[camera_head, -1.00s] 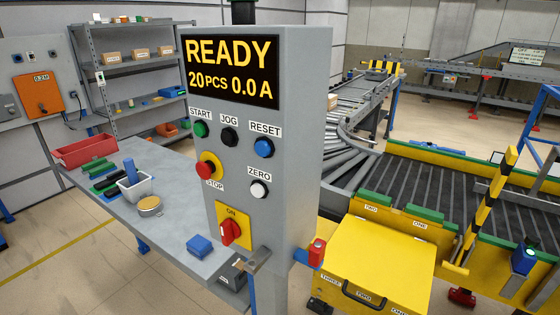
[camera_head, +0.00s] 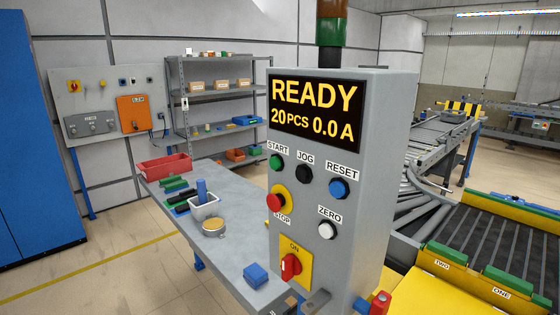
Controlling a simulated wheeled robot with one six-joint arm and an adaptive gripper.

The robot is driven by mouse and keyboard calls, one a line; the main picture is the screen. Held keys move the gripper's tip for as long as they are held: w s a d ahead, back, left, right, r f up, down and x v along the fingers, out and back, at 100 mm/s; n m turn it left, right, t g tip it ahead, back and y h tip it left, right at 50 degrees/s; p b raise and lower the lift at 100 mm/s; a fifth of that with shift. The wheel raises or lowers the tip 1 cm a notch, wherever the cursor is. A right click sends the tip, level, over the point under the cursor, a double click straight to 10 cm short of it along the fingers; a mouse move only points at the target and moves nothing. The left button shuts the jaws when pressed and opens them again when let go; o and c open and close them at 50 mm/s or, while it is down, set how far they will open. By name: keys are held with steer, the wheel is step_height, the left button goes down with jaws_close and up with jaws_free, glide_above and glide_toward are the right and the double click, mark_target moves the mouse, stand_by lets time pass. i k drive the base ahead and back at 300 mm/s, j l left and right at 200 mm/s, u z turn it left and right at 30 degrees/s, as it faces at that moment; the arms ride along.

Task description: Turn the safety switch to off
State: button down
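The rotary switch is a red knob (camera_head: 290,267) on a yellow plate (camera_head: 304,262) low on the front of the grey control post (camera_head: 345,210). The word ON stands at the top of the plate, and the knob's grip looks roughly upright. The post's display (camera_head: 315,110) reads READY, 20 PCS, 0.0 A.
A workbench (camera_head: 235,255) with a red bin (camera_head: 165,166), a white tub (camera_head: 204,208) and a blue block (camera_head: 256,275) stands left of the post. Roller conveyors (camera_head: 480,232) lie to the right. Floor at left is open.

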mark_target(290, 266)
steer(key=k+l+z, duration=0.2)
steer(key=l, duration=0.15)
steer(key=l+z, duration=0.2)
steer(key=l, duration=0.2)
steer(key=l+z, duration=0.25)
steer(key=l, duration=0.15)
steer(key=i+j+u, duration=0.1)
steer(key=j, duration=0.35)
steer(key=i+j, duration=0.2)
steer(key=j, duration=0.2)
steer(key=i+j+u, duration=0.15)
steer(key=j, duration=0.3)
steer(key=i+j+u, duration=0.1)
steer(key=i+j, duration=0.15)
steer(key=j, duration=0.15)
steer(key=i+j+u, duration=0.1)
steer(key=j, duration=0.25)
steer(key=i+j, duration=0.3)
steer(key=j+u, duration=0.05)
steer(key=j, duration=0.05)
